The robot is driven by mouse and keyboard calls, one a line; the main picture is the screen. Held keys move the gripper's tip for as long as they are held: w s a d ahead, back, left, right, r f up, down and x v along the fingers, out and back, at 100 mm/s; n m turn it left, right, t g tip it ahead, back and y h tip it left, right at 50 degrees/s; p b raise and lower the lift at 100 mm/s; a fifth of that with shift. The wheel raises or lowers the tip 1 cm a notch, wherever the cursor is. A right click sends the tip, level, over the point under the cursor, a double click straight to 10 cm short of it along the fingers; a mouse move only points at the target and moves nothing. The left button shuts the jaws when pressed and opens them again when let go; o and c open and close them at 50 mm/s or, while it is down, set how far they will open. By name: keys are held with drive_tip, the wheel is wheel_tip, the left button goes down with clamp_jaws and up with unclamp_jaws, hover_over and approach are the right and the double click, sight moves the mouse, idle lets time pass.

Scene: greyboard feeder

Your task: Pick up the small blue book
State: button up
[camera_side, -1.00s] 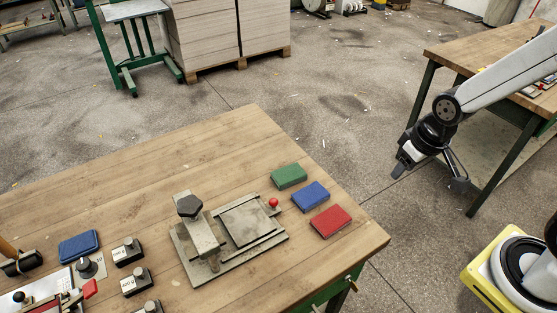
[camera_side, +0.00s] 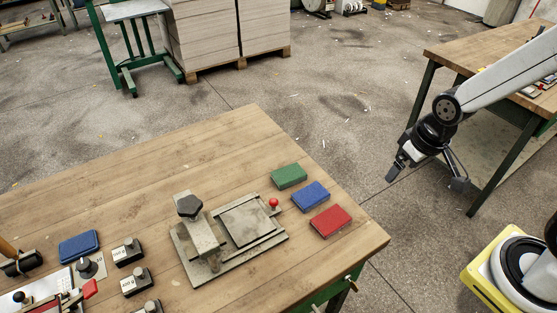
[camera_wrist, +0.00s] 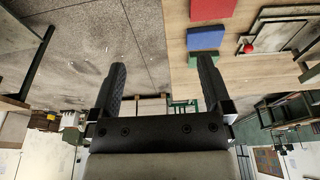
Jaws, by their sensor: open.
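The small blue book (camera_side: 310,196) lies flat on the wooden table near its right edge, between a green book (camera_side: 289,176) and a red book (camera_side: 330,221). The blue book also shows in the wrist view (camera_wrist: 205,38), with the red book (camera_wrist: 213,9) above it in the picture and the green book (camera_wrist: 207,56) below it, close to a fingertip. My gripper (camera_side: 425,177) hangs over the floor to the right of the table, well apart from the books. In the wrist view its two fingers (camera_wrist: 162,72) are spread wide with nothing between them.
A grey metal fixture with a red knob (camera_side: 273,203) stands on the table just left of the books. The floor between table and gripper is clear. A second bench (camera_side: 470,52) stands at the right.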

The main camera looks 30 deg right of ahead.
drive_tip(key=w+d+f+m+g+y, duration=0.2)
drive_tip(key=w+f+m+g+y, duration=0.1)
drive_tip(key=w+f+m+y, duration=1)
drive_tip(key=shift+w+d+f+m+y, duration=0.35)
drive_tip(key=shift+w+f+m, duration=1.3)
drive_tip(key=shift+w+m, duration=0.55)
drive_tip(key=shift+s, duration=0.2)
drive_tip(key=shift+x, duration=1.3)
